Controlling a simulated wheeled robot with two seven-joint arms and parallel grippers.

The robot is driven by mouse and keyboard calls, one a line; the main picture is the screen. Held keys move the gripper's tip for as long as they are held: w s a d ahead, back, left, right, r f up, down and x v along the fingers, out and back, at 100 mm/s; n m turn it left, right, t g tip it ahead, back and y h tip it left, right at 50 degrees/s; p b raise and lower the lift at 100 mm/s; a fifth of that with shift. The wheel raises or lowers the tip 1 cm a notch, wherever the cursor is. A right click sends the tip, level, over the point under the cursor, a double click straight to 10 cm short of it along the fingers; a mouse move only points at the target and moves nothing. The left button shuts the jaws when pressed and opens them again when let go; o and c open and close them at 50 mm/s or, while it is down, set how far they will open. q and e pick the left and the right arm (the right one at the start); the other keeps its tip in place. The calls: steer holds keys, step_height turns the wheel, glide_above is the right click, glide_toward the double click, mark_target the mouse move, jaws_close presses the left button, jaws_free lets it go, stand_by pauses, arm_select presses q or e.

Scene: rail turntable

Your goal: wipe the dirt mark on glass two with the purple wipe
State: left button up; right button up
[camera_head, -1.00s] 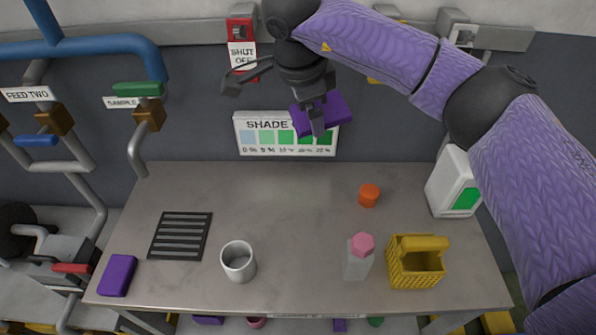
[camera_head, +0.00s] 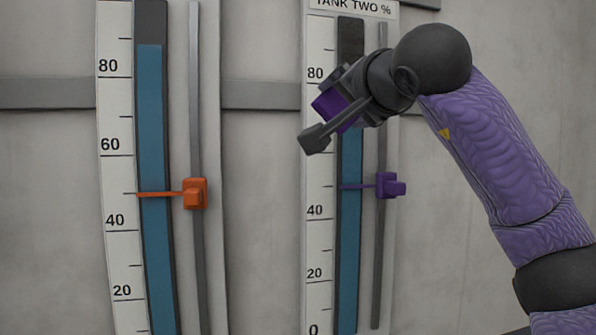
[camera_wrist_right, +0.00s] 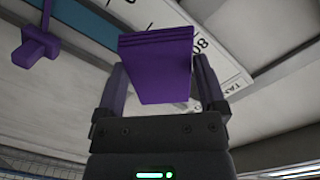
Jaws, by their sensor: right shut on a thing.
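Glass two (camera_head: 350,245) is the tall tube under the "TANK TWO %" label, with blue liquid and a dark empty top. My right gripper (camera_head: 334,116) is shut on the purple wipe (camera_head: 330,103) in front of the scale and upper part of this glass, near the 80 mark. In the right wrist view the wipe (camera_wrist_right: 155,60) sits between the two fingers, with the glass (camera_wrist_right: 100,12) behind it. I cannot tell whether the wipe touches the glass. No dirt mark is visible; the gripper and wipe hide part of the tube. My left gripper is not in view.
A purple slider (camera_head: 390,186) with a pointer sits on the rail right of glass two, just below my gripper. The other gauge, at left, has a blue-filled glass (camera_head: 155,120) and an orange slider (camera_head: 195,193). The wall between the gauges is clear except for a grey horizontal bar (camera_head: 260,95).

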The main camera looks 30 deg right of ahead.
step_height(320, 180, up, 5)
steer(key=s+d+p, duration=0.1)
steer(key=s+d, duration=0.1)
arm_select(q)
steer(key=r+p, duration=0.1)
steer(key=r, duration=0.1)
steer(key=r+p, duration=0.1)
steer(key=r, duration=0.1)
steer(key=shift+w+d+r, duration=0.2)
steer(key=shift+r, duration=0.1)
arm_select(e)
steer(key=x, duration=0.6)
steer(key=shift+r+t+h, duration=0.25)
steer(key=shift+t+h, duration=0.05)
steer(key=shift+h, duration=0.1)
steer(key=shift+x, duration=1.2)
steer(key=shift+d, duration=0.1)
